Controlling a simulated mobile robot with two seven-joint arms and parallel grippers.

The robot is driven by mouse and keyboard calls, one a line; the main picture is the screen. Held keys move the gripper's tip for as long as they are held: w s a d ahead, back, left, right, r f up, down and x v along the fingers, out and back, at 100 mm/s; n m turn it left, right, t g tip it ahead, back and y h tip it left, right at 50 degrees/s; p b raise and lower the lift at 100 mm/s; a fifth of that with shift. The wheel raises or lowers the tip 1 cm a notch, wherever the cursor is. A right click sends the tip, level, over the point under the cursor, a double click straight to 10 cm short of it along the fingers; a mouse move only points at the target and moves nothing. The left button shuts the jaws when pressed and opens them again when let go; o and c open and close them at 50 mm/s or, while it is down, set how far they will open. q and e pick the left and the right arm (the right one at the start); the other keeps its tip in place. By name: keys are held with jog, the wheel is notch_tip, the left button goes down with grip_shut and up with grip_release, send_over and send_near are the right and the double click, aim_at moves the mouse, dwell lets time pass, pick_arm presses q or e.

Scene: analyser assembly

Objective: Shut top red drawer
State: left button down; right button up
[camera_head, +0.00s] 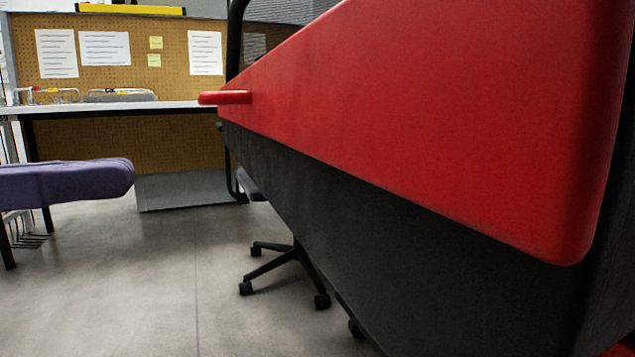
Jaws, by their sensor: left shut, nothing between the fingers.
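The top red drawer (440,110) fills the right half of the head view, very close to me. Its broad red face runs from the near right edge back toward the middle. A short red handle (225,97) sticks out to the left at its far end. A dark grey panel (330,200) lies directly below the red face. I cannot tell from this angle how far the drawer stands out. I cannot make out either of my grippers in this view, and nothing is seen touching the drawer or its handle.
A black wheeled chair base (290,268) stands on the floor beside the cabinet. A purple padded piece (65,183) reaches in from the left edge. A workbench (130,107) stands at the back before a pegboard (105,47). Grey floor (120,290) is clear at lower left.

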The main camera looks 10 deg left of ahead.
aim_at(294, 163)
pick_arm(q)
jog(key=x, duration=0.8)
jog(key=shift+w+d, duration=0.25)
jog(key=shift+w, duration=0.05)
pick_arm(e)
jog(key=shift+f, duration=0.15)
